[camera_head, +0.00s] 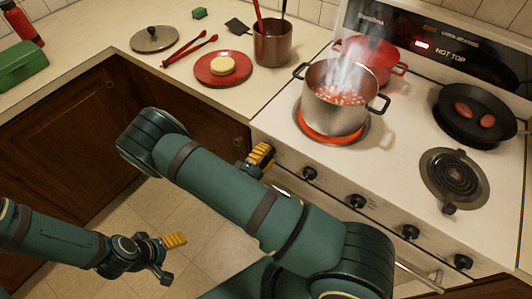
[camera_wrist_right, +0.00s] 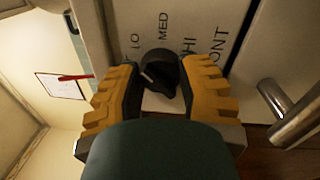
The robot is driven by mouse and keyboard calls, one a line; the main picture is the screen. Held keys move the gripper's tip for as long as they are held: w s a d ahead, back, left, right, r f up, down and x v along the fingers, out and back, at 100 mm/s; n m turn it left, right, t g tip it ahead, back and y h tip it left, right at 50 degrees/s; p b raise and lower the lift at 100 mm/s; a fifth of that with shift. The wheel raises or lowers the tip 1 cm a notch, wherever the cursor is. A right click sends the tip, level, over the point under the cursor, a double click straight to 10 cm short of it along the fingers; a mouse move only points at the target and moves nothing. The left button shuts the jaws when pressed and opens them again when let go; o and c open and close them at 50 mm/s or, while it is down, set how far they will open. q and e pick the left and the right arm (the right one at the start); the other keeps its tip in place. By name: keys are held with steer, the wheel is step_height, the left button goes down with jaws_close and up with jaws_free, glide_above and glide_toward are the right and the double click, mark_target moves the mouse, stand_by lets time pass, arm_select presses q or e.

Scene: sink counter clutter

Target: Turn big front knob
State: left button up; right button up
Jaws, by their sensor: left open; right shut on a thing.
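A black stove knob (camera_wrist_right: 160,72) shows in the right wrist view on a white panel, with LO, MED and HI marks and part of the word "FRONT" near it. My right gripper (camera_wrist_right: 163,95) has its two yellow-padded fingers on either side of this knob and is shut on it. In the head view my right gripper (camera_head: 258,158) is at the left end of the stove's front panel, and the held knob is hidden there. My left gripper (camera_head: 168,257) is open and empty, low over the floor at the lower left.
A steaming steel pot (camera_head: 338,103) stands on a glowing red burner (camera_head: 331,135). A red pot (camera_head: 385,62) is behind it, and a black pan (camera_head: 470,100) holds sausages. Several other knobs (camera_head: 356,202) line the panel. The counter holds a red plate (camera_head: 210,80) and a copper pot (camera_head: 272,45).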

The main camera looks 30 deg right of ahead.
steer(key=o, duration=1.2)
steer(key=shift+s+d, duration=0.1)
steer(key=shift+o, duration=0.2)
steer(key=v, duration=0.7)
steer(key=shift+a, duration=0.3)
